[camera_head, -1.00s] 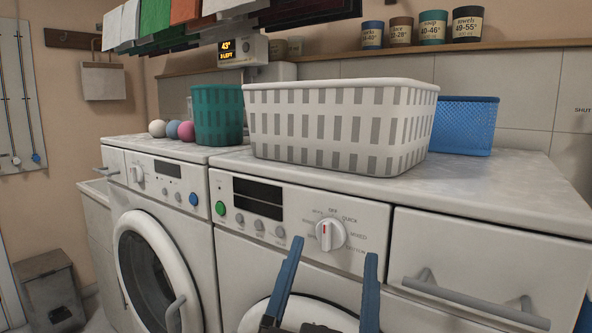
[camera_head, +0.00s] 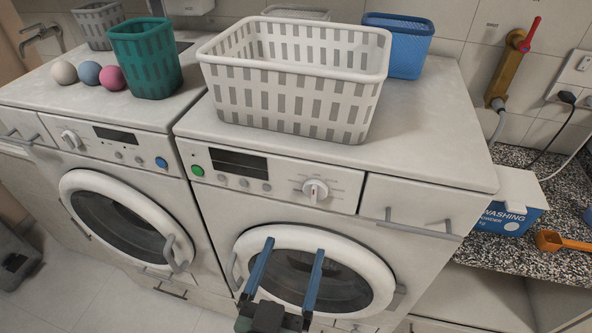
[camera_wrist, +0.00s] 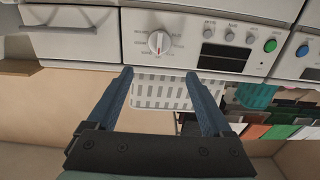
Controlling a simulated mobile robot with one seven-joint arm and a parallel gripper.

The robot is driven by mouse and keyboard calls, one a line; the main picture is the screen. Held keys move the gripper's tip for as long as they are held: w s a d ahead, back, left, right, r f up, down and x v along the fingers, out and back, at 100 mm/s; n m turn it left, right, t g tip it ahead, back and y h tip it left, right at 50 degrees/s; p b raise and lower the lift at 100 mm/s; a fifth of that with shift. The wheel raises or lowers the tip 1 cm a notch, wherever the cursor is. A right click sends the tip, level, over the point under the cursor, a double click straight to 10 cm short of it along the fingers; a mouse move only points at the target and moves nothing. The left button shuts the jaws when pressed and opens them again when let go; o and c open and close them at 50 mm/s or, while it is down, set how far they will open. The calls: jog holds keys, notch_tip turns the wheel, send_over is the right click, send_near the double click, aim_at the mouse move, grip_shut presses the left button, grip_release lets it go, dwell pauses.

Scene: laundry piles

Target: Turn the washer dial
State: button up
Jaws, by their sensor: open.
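The washer dial (camera_head: 315,190) is a round white knob on the control panel of the right-hand washer (camera_head: 350,192). It also shows in the wrist view (camera_wrist: 159,42), where a red mark is on its face. My gripper (camera_head: 289,246) has two blue fingers, spread apart with nothing between them. In the head view it appears below the dial, in front of the round door. In the wrist view the fingertips (camera_wrist: 160,72) point toward the panel, apart from the dial, which lies ahead and roughly between them.
A white basket (camera_head: 290,115) stands on the right washer, with a blue basket (camera_head: 398,48) behind it. A green basket (camera_head: 145,62) and several balls (camera_head: 88,72) sit on the left washer. A door handle (camera_head: 170,250) and drawer handle (camera_head: 420,228) stick out.

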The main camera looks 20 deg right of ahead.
aim_at(313, 193)
jog(key=p+x, duration=0.4)
jog(key=x, duration=0.7)
jog(key=shift+d+r, duration=0.1)
jog(key=shift+d, duration=0.15)
jog(key=shift+p+x, duration=0.3)
jog(key=shift+x, duration=0.5)
grip_shut()
jog(key=shift+a, duration=0.1)
